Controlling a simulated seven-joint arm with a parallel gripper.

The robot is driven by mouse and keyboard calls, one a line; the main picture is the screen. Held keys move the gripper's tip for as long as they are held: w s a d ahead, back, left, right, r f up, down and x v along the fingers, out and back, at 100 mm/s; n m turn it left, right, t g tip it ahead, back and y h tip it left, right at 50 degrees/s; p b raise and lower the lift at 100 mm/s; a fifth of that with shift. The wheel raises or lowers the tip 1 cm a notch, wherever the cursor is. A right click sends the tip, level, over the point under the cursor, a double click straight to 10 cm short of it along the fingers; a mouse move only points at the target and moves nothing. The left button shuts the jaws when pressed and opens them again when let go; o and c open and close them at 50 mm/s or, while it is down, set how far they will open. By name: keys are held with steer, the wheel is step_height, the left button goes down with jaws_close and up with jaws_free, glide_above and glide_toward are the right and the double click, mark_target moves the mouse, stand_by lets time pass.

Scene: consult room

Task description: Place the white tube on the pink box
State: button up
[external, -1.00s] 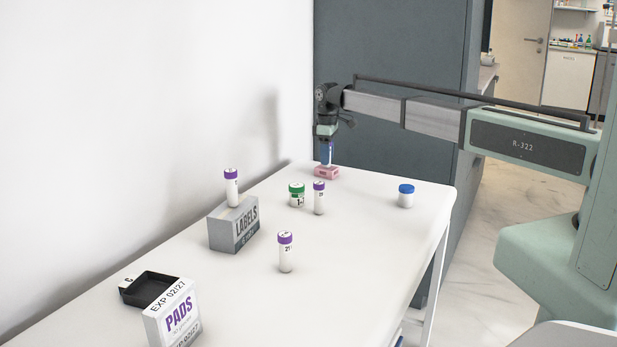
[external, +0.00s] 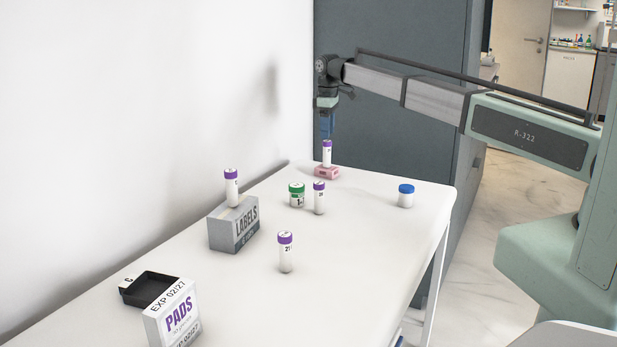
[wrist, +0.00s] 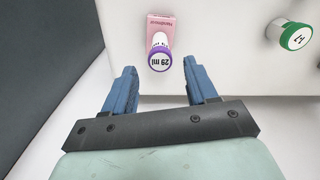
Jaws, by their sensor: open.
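A white tube with a purple cap (external: 327,155) stands upright on the small pink box (external: 327,173) at the far end of the table. In the wrist view the tube's cap (wrist: 160,60) reads "29 ml", and the pink box (wrist: 158,20) shows behind it. My gripper (external: 327,135) is above the tube and apart from it. In the wrist view my gripper (wrist: 160,80) has its blue fingers spread wide with nothing between them.
Other purple-capped tubes stand on the table (external: 319,198), (external: 286,252) and on the grey labels box (external: 234,225). A green-capped jar (external: 297,196), a blue-capped jar (external: 405,197), a black tray (external: 150,287) and a pads box (external: 172,315) are also there. The right side is mostly clear.

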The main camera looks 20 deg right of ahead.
steer(key=shift+r, duration=1.7)
